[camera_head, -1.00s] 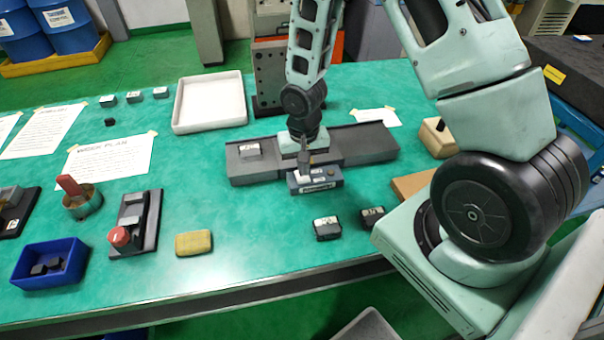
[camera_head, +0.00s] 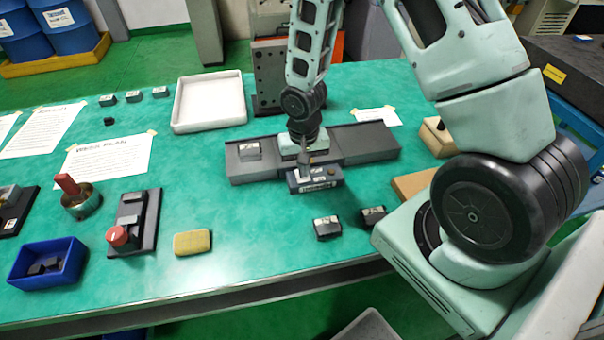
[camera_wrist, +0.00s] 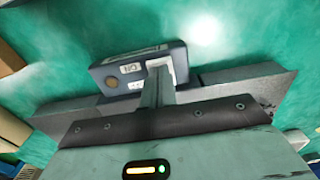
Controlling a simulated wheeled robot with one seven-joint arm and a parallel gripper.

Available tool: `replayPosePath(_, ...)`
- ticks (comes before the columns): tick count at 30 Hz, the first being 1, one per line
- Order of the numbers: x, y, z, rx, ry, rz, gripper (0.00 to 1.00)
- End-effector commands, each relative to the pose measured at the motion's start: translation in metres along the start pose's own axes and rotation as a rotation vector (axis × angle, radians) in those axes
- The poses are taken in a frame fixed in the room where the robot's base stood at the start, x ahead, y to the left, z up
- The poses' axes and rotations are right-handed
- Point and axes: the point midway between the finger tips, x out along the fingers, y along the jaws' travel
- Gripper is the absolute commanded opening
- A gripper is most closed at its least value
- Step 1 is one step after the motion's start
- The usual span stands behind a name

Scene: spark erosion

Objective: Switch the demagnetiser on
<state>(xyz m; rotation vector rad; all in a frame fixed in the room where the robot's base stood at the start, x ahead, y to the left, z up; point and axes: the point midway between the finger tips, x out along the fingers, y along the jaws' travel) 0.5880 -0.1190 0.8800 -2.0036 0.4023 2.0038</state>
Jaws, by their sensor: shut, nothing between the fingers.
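The demagnetiser is a long dark grey flat unit (camera_head: 365,143) on the green bench, with a dark blue control box (camera_head: 318,186) at its front edge. The box also shows in the wrist view (camera_wrist: 105,76), with small white labels on its top, one seeming to read ON. My gripper (camera_head: 304,166) points down over the left part of the box top. In the wrist view my shut, empty fingers (camera_wrist: 160,68) reach a pale spot beside the labels. They hide whatever switch part lies beneath, and I cannot tell whether they touch it.
A small grey block (camera_head: 249,151) sits on the unit's left part. A white tray (camera_head: 209,102) lies behind it. Two small dark blocks (camera_head: 327,228) (camera_head: 373,216) lie in front. A yellow block (camera_head: 193,243), a red-knobbed fixture (camera_head: 122,237) and a blue bin (camera_head: 47,262) stand left.

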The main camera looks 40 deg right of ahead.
Motion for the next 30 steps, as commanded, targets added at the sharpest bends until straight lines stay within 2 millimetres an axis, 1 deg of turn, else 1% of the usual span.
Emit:
replayPosePath(18,0.009,0.0,0.0,0.0,0.0,0.0,0.0)
replayPosePath(23,0.005,0.0,0.0,0.0,0.001,0.0,0.0)
replayPosePath(30,-0.013,0.0,0.0,0.0,0.0,0.0,0.0)
